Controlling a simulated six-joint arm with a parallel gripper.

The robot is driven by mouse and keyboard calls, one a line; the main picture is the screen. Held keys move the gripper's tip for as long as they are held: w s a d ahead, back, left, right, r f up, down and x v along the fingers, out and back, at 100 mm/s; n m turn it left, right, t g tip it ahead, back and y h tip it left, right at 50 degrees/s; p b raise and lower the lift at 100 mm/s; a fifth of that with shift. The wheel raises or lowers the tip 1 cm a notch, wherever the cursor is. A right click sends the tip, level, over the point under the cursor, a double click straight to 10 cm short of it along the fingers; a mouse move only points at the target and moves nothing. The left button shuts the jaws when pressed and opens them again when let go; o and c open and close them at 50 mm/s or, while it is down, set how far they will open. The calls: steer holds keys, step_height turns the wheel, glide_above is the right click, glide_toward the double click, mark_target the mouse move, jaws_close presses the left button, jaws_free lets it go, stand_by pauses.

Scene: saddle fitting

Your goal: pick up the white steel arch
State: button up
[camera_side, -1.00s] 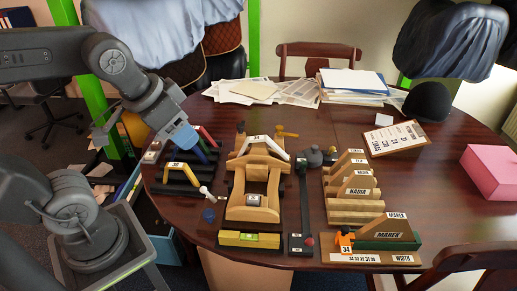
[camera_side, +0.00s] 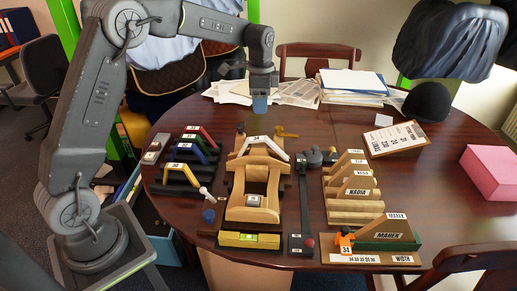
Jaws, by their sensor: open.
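A black rack (camera_side: 172,184) at left holds red, blue and yellow arches. Wooden stepped gauges (camera_side: 355,190) with name labels stand at right. A wooden mallet (camera_side: 287,134) lies near the arch. Papers (camera_side: 245,91) and a clipboard (camera_side: 396,138) lie farther back.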

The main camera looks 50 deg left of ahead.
glide_above(260, 138)
steer(key=f, duration=0.8)
steer(key=shift+s+d+f, duration=0.2)
steer(key=shift+d+f, duration=0.1)
steer(key=shift+f, duration=0.05)
steer(key=shift+w+a+f, duration=0.15)
steer(key=shift+f, duration=1.2)
steer(key=shift+w+a+f, duration=0.1)
steer(key=shift+a+f, duration=0.05)
steer(key=shift+f, duration=1.2)
jaws_close()
